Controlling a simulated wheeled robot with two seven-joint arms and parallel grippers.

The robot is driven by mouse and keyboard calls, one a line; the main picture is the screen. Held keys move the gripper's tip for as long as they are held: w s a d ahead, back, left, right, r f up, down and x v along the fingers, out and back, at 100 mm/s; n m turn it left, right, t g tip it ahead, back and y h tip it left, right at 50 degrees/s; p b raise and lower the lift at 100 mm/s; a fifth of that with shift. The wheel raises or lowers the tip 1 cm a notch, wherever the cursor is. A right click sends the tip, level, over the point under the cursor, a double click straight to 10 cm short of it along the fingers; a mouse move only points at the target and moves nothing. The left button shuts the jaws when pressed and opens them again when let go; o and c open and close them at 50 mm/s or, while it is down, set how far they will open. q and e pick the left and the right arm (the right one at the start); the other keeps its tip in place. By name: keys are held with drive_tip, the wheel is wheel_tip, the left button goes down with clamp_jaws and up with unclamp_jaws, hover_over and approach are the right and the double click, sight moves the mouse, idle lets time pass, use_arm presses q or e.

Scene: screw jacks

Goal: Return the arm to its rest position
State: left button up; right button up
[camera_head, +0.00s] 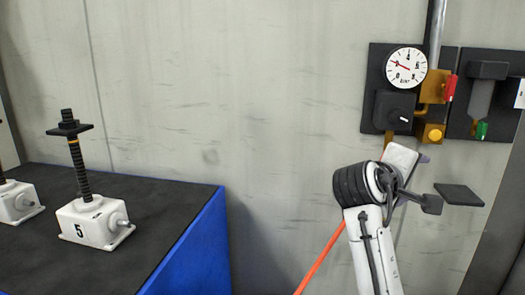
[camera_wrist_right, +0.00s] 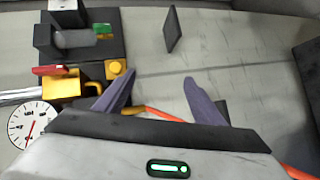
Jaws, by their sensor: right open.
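My right arm (camera_head: 374,250) comes up from the bottom right of the head view, bent at a dark ribbed joint. My right gripper (camera_head: 408,150) is in front of the grey wall, just below the gauge panel. In the right wrist view, the two purple-grey fingers of the gripper (camera_wrist_right: 158,97) stand wide apart with nothing between them. In the head view the fingers are mostly hidden by the gripper's white body. My left gripper is in neither view.
The round gauge (camera_head: 406,67), yellow button (camera_head: 433,135), red handle (camera_head: 449,88) and green part (camera_head: 481,130) are close above the gripper. A dark square plate (camera_head: 459,194) is to its right. Screw jack 5 (camera_head: 96,222) stands on the blue-sided bench (camera_head: 192,262) at left. Open wall lies between.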

drive_tip(key=s+a+f+m+g+y, duration=0.15)
drive_tip(key=s+f, duration=0.35)
drive_tip(key=f, duration=0.5)
drive_tip(key=s+f+y, duration=0.3)
drive_tip(key=s+f, duration=0.2)
drive_tip(key=f, duration=0.4)
drive_tip(key=s+a+f+g+y, duration=0.15)
drive_tip(key=s+f, duration=0.35)
drive_tip(key=f, duration=0.5)
drive_tip(key=s+a+f+m+g+y, duration=0.1)
drive_tip(key=s+a+f+g+y, duration=0.2)
drive_tip(key=s, duration=0.8)
drive_tip(key=s+a+f+m+y, duration=0.25)
drive_tip(key=s+a+f, duration=0.2)
drive_tip(key=s, duration=0.65)
drive_tip(key=w+a+f+t+y, duration=0.1)
drive_tip(key=w+a+f+t, duration=0.1)
drive_tip(key=f, duration=0.4)
drive_tip(key=w+a+f+n+t+y, duration=0.1)
drive_tip(key=w+a+f+t, duration=0.1)
drive_tip(key=f, duration=0.5)
drive_tip(key=shift+w+a+f+t, duration=0.15)
drive_tip(key=shift+w+a+t, duration=0.1)
drive_tip(key=shift+t, duration=0.35)
